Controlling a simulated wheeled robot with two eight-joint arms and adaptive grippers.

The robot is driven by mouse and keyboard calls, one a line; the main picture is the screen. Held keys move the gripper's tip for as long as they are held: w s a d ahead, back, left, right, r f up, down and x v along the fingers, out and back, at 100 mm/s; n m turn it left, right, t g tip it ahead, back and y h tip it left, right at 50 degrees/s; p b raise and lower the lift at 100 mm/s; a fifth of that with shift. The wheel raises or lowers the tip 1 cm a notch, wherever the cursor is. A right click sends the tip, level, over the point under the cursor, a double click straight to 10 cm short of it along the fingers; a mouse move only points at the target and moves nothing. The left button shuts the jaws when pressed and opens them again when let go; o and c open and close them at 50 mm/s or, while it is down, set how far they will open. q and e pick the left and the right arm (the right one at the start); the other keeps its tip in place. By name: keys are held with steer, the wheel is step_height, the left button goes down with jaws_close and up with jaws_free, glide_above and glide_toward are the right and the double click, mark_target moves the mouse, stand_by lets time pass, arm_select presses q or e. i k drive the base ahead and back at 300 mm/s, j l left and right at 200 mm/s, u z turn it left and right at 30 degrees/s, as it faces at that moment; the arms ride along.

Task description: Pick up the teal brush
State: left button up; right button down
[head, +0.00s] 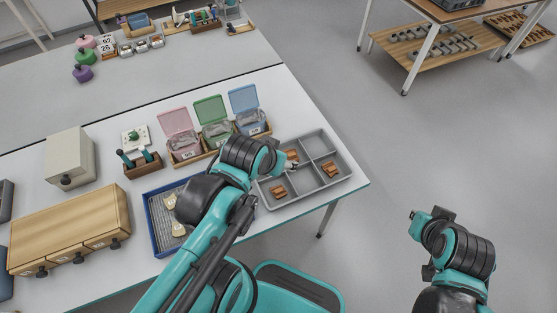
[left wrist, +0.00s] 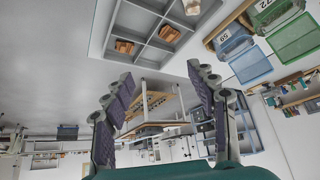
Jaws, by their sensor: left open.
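Two teal-handled tools, one (head: 124,158) at the left and one (head: 146,154) at the right, stand in a small brown holder (head: 144,169) on the white table. Their lower ends are hidden, so I cannot tell which is the brush. My left gripper (head: 287,166) is over the grey compartment tray (head: 306,192), to the right of the holder and well apart from it. In the left wrist view its fingers (left wrist: 160,76) are spread with nothing between them. My right arm is at the lower right, away from the table; its gripper (head: 420,217) is unclear.
Brown sherds (head: 330,169) lie in the grey tray. Pink, green and blue lidded boxes (head: 213,131) stand between holder and tray. A blue-rimmed tray (head: 155,232), a wooden drawer unit (head: 70,222) and a pale box (head: 69,158) stand nearby.

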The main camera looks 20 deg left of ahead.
mark_target(120, 152)
steer(key=u, duration=2.4)
